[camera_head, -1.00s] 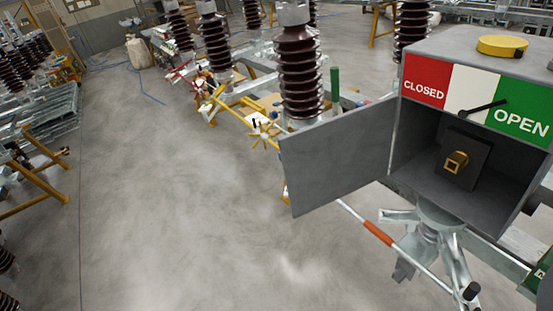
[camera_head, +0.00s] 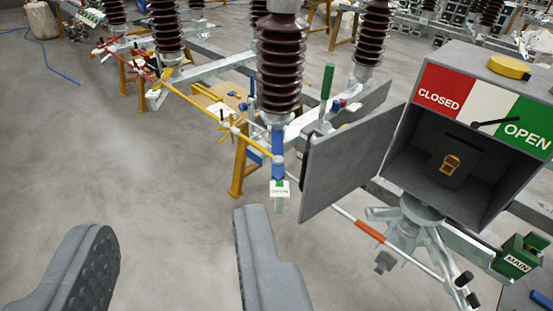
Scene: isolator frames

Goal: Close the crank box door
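The grey crank box (camera_head: 489,83) is at the right, with a red, white and green CLOSED/OPEN plate on its upper front. Its black pointer lies toward the OPEN side. The box front is open and a brass square socket (camera_head: 450,166) shows inside. The grey door (camera_head: 345,160) hangs open from the box's left edge and extends to the left. My gripper (camera_head: 175,250) shows at the bottom left as two wide-apart grey fingers with nothing between them. The right finger is below and left of the door, apart from it in the picture.
Tall brown ribbed insulators (camera_head: 280,65) stand on a metal frame behind the door. A yellow rod (camera_head: 205,110) and a blue piece with a white tag (camera_head: 280,189) are left of the door. The floor at left is clear.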

